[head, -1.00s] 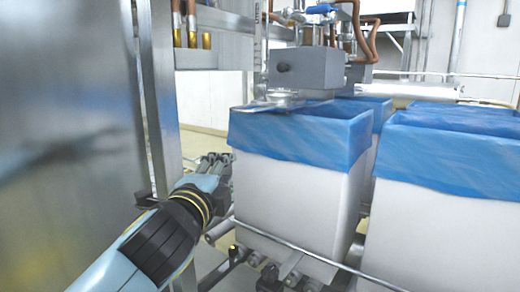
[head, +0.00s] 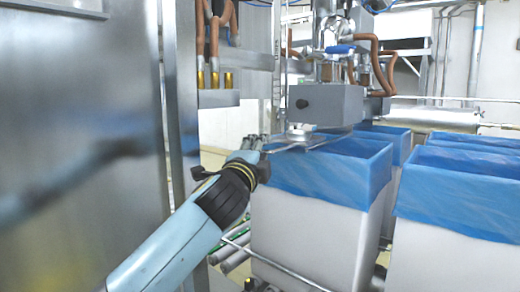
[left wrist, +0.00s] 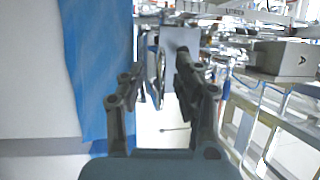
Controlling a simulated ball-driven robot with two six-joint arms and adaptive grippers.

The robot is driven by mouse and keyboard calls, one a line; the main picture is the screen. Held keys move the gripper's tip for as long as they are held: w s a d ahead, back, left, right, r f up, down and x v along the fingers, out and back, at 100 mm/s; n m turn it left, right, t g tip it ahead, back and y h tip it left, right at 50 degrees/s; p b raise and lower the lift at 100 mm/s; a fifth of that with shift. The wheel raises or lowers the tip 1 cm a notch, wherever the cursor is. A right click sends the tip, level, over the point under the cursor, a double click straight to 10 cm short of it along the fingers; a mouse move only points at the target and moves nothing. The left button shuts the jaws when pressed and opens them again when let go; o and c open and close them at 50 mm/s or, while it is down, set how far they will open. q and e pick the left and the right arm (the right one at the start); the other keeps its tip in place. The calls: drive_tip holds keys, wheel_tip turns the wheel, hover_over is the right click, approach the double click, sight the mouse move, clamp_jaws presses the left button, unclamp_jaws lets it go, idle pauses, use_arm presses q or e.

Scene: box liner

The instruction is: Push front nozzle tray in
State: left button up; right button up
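My right gripper is not in view.
A second lined box (head: 455,190) stands to the right, with more behind. A steel panel (head: 80,150) and post fill the left side, close to my arm. Copper pipes (head: 213,40) hang above left.

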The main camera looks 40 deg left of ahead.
use_arm(q)
drive_tip(key=shift+c, duration=0.3)
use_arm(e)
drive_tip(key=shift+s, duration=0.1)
use_arm(q)
clamp_jaws()
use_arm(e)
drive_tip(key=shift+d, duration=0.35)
use_arm(q)
drive_tip(key=shift+f, duration=0.1)
drive_tip(key=shift+w, duration=0.15)
